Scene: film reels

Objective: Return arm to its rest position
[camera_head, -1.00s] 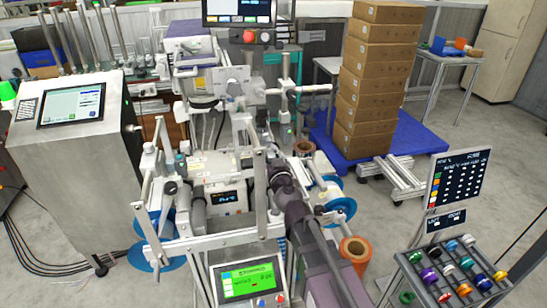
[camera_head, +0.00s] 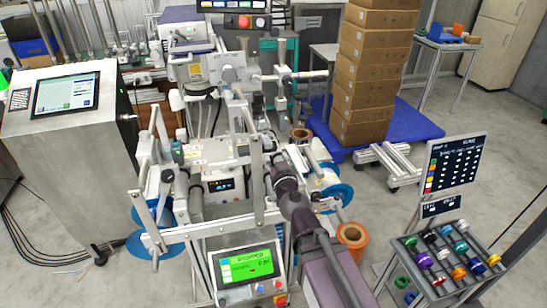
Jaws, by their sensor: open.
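My arm comes in from the bottom edge, right of the middle, as a purple-grey link. It runs up and to the left to a dark wrist joint by the middle of the reel machine (camera_head: 222,185). Its far end merges with the machine's grey bars and rollers. I cannot make out my gripper or its fingers there, and I see nothing held.
A control box with a green screen (camera_head: 247,266) stands left of my arm. A rack of coloured spools (camera_head: 440,262) and a dark sign (camera_head: 452,165) are at right. Stacked cartons (camera_head: 370,75) stand on a blue platform (camera_head: 418,122). Grey floor is open at right.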

